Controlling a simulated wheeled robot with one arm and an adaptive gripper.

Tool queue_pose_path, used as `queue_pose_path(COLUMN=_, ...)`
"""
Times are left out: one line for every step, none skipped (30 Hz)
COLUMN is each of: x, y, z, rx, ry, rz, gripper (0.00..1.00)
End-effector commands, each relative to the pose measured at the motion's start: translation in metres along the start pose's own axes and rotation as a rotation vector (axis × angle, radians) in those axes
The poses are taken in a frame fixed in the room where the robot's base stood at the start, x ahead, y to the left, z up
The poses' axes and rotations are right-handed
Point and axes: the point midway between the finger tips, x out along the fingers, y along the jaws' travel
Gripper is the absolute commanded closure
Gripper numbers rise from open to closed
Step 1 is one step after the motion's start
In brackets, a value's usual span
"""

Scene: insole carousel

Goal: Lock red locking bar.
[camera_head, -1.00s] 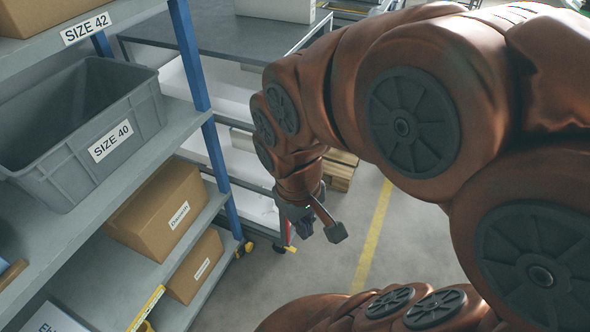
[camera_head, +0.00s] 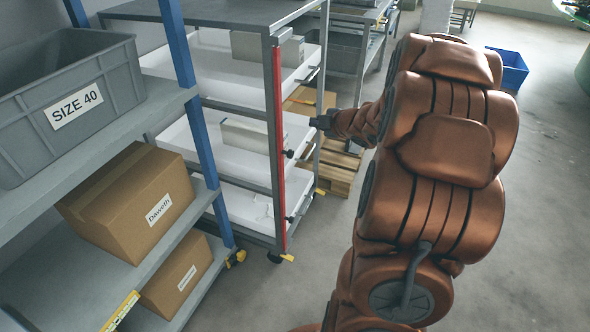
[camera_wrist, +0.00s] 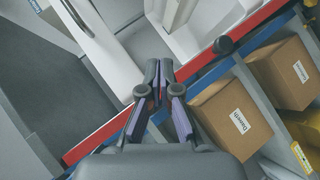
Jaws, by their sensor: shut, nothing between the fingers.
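The red locking bar (camera_head: 279,150) stands upright along the front corner post of the grey shelf cart, in the middle of the head view. In the wrist view the red bar (camera_wrist: 105,138) runs diagonally behind my fingers. My gripper (camera_head: 318,122) is to the right of the bar in the head view and points left toward the cart. In the wrist view my gripper (camera_wrist: 159,72) is shut and empty, its fingertips overlapping the bar's line. I cannot tell whether they touch it. A black knob (camera_wrist: 223,45) sits at the bar.
The cart holds white trays (camera_head: 240,165) on several levels. At left, a blue-posted rack holds a grey SIZE 40 bin (camera_head: 75,105) and cardboard boxes (camera_head: 135,205). A wooden pallet (camera_head: 338,170) lies behind my gripper. Open floor (camera_head: 530,230) lies at right.

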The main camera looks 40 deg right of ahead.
Motion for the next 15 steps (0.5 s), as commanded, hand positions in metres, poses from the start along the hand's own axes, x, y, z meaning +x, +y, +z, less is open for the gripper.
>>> queue_pose_path(x=0.008, y=-0.021, z=0.013, rx=-0.019, ry=0.057, rz=0.003, gripper=1.00)
queue_pose_path(x=0.009, y=-0.029, z=0.015, rx=-0.034, ry=0.099, rz=0.006, gripper=1.00)
queue_pose_path(x=0.009, y=-0.038, z=0.017, rx=-0.053, ry=0.156, rz=0.014, gripper=1.00)
queue_pose_path(x=0.009, y=-0.045, z=0.018, rx=-0.067, ry=0.198, rz=0.018, gripper=1.00)
queue_pose_path(x=0.008, y=-0.053, z=0.019, rx=-0.077, ry=0.241, rz=0.023, gripper=1.00)
queue_pose_path(x=0.005, y=-0.063, z=0.020, rx=-0.089, ry=0.298, rz=0.032, gripper=1.00)
queue_pose_path(x=0.002, y=-0.071, z=0.021, rx=-0.096, ry=0.335, rz=0.038, gripper=1.00)
queue_pose_path(x=-0.002, y=-0.077, z=0.021, rx=-0.103, ry=0.376, rz=0.047, gripper=1.00)
queue_pose_path(x=-0.006, y=-0.086, z=0.021, rx=-0.111, ry=0.423, rz=0.055, gripper=1.00)
queue_pose_path(x=-0.010, y=-0.092, z=0.021, rx=-0.112, ry=0.457, rz=0.062, gripper=1.00)
queue_pose_path(x=-0.014, y=-0.098, z=0.021, rx=-0.114, ry=0.486, rz=0.068, gripper=1.00)
queue_pose_path(x=-0.019, y=-0.103, z=0.020, rx=-0.117, ry=0.526, rz=0.078, gripper=1.00)
queue_pose_path(x=-0.023, y=-0.108, z=0.020, rx=-0.118, ry=0.548, rz=0.083, gripper=1.00)
queue_pose_path(x=-0.027, y=-0.111, z=0.020, rx=-0.119, ry=0.569, rz=0.088, gripper=1.00)
queue_pose_path(x=-0.031, y=-0.114, z=0.019, rx=-0.119, ry=0.594, rz=0.096, gripper=1.00)
